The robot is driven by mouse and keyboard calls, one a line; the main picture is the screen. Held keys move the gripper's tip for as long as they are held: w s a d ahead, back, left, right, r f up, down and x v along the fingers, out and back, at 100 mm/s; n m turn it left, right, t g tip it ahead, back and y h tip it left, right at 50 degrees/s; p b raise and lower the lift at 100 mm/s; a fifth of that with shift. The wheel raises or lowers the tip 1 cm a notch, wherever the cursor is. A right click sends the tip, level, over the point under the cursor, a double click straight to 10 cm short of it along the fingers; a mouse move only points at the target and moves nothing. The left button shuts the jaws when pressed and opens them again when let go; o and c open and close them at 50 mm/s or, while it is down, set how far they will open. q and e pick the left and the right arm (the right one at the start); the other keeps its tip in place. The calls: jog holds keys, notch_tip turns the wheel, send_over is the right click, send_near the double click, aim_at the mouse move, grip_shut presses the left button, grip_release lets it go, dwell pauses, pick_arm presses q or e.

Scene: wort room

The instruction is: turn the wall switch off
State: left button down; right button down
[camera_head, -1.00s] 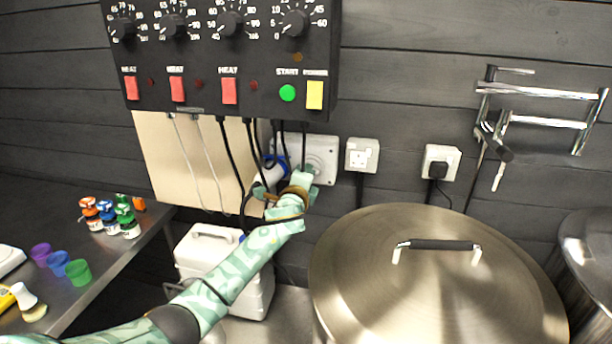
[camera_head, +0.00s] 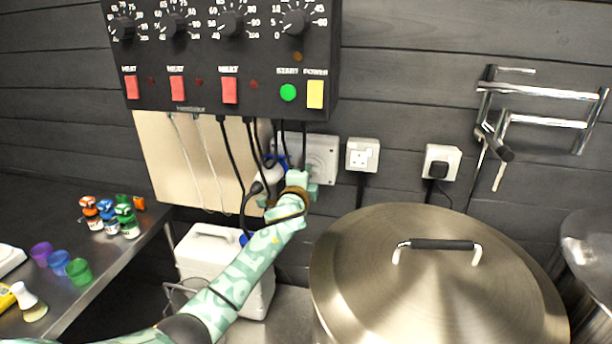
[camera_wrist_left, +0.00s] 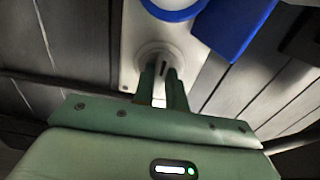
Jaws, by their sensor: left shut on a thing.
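The wall switch (camera_head: 322,152) is a pale grey box on the dark plank wall, below the control panel; its left and lower parts are partly hidden by cables and my gripper. In the left wrist view its pale plate (camera_wrist_left: 131,65) carries a round boss with a small knob (camera_wrist_left: 165,65). My left gripper (camera_head: 301,172) is at the front of the switch. In the left wrist view its two green fingers (camera_wrist_left: 163,88) are closed on the knob, one on each side. The knob's exact angle is hard to tell. My right gripper is not in view.
A blue and white connector (camera_head: 276,164) sits just left of the switch, with black cables hanging around it. The control panel (camera_head: 205,60) juts out above. A large lidded steel kettle (camera_head: 440,290) stands at the lower right. A white canister (camera_head: 209,249) is below my arm.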

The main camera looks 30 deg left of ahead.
pick_arm(q)
jog(key=shift+f, duration=0.15)
jog(key=c, duration=1.4)
grip_release()
jog(key=shift+c, duration=0.2)
jog(key=p+v, duration=0.3)
jog(key=v, duration=1.3)
jog(key=shift+s, duration=0.2)
